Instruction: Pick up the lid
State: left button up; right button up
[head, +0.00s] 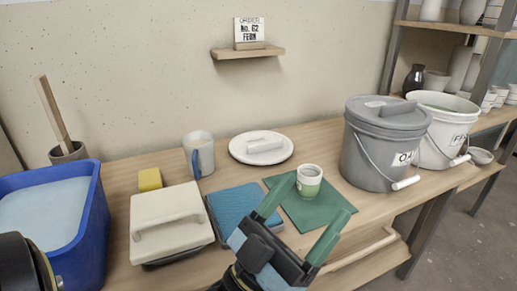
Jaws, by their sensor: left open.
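A round white lid (240,152) with a bar handle (265,146) lies flat at the back of the table, left of the grey bucket. My left gripper (318,197) is open and empty at the front of the table. Its green fingers point away from me, in front of a small white and green cup (309,181), with the lid farther back and to the left. A white bucket (434,148) labelled with letters starting "FE" looks uncovered. A grey bucket (375,160) wears a grey lid (375,112) with its own handle. My right gripper is not in view.
A green mat (335,205) lies under the cup. A blue pad (235,205), a cream block with a handle (165,228), a yellow sponge (150,179), a mug (203,150) and a blue tub (90,225) crowd the left. An order card (249,30) reads "No. 62 FERN".

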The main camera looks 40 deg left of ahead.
aim_at(256, 148)
jog(key=k, duration=0.5)
jog(key=z, duration=1.6)
jog(key=i, duration=1.15)
jog(key=u, duration=2.55)
jog(key=i, duration=1)
